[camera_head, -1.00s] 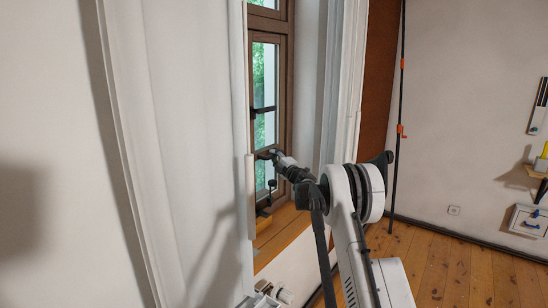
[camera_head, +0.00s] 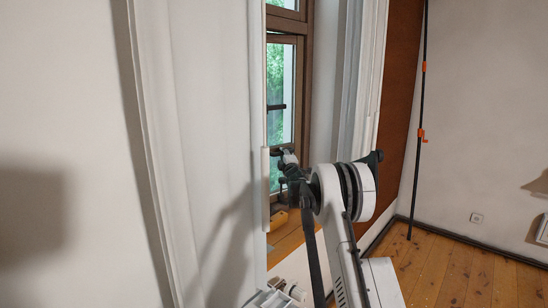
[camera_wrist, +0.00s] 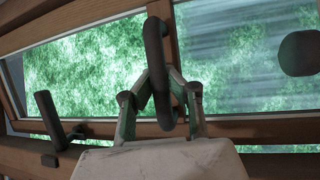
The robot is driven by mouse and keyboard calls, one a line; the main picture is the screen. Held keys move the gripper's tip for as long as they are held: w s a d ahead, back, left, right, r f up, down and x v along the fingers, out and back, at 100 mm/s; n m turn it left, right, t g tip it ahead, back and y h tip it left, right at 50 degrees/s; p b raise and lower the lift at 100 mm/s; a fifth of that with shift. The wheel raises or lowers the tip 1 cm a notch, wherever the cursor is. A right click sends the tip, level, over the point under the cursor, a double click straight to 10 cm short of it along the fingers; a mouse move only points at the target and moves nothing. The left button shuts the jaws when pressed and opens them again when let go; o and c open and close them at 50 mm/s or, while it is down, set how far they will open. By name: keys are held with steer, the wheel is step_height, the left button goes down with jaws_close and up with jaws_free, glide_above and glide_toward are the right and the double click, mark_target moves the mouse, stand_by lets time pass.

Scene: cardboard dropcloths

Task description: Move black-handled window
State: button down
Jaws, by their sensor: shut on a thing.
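The window (camera_head: 299,95) has a brown wooden frame and panes showing green foliage, set in a deep white recess. In the wrist view its frame (camera_wrist: 75,33) runs slanted across the picture. A dark, bar-like handle (camera_wrist: 157,60) stands in the middle of that view. My gripper (camera_wrist: 160,95) has its two fingers on either side of the handle and is shut on it. In the head view my gripper (camera_head: 288,158) is at the window's lower part, and the arm partly hides the contact. The window's left side is hidden behind the white wall edge.
Another dark handle (camera_wrist: 50,120) is at the left of the wrist view, and a dark rounded part (camera_wrist: 298,53) is at the right. A wooden sill (camera_head: 285,240) lies below. A black pole (camera_head: 420,135) with orange clamps stands right of my arm. The wooden floor (camera_head: 450,270) there is clear.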

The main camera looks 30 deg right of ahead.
stand_by(0.3)
steer(key=c, duration=1.6)
jaws_free()
steer(key=shift+a, duration=0.1)
steer(key=shift+c, duration=0.2)
steer(key=v, duration=1.2)
steer(key=shift+r, duration=0.1)
